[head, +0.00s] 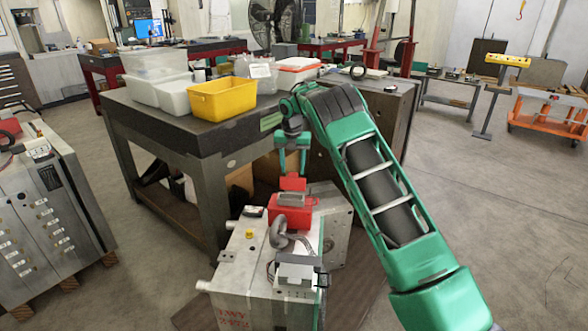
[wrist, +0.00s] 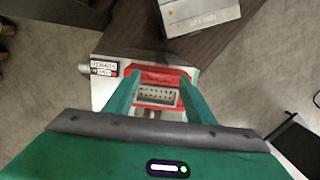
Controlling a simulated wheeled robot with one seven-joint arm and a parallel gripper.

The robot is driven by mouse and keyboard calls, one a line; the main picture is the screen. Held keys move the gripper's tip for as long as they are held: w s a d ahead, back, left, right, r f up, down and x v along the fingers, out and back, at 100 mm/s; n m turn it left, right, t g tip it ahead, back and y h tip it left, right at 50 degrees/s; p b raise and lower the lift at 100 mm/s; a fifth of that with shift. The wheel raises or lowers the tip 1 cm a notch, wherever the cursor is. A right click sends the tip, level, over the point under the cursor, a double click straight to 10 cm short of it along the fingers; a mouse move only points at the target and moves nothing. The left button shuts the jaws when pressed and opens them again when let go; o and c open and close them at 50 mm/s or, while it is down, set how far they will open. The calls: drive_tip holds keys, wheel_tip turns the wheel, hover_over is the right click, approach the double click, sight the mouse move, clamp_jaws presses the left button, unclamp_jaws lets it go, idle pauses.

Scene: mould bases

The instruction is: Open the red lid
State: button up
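A red connector housing (head: 291,214) sits on top of the grey mould base (head: 262,258) in the head view. A red flap, which looks like the lid (head: 292,184), stands up behind the grey socket (head: 290,199), leaving the socket exposed. The wrist view shows the red part (wrist: 163,77) and the pin-filled socket (wrist: 157,95) between my fingers. My gripper (head: 292,174) is open, pointing down, with its two green fingers apart above the lid. I cannot tell whether a fingertip touches it.
A grey hose (head: 279,236) and a metal block (head: 296,272) are on the mould base near the housing. A dark table (head: 190,135) with a yellow bin (head: 222,98) stands behind. Another mould base (head: 45,215) is at left.

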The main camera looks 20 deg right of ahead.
sight(292, 178)
drive_tip(key=shift+r, duration=0.1)
wheel_tip(292, 178, up, 11)
drive_tip(key=shift+s+a+f, duration=0.2)
drive_tip(key=shift+s, duration=0.2)
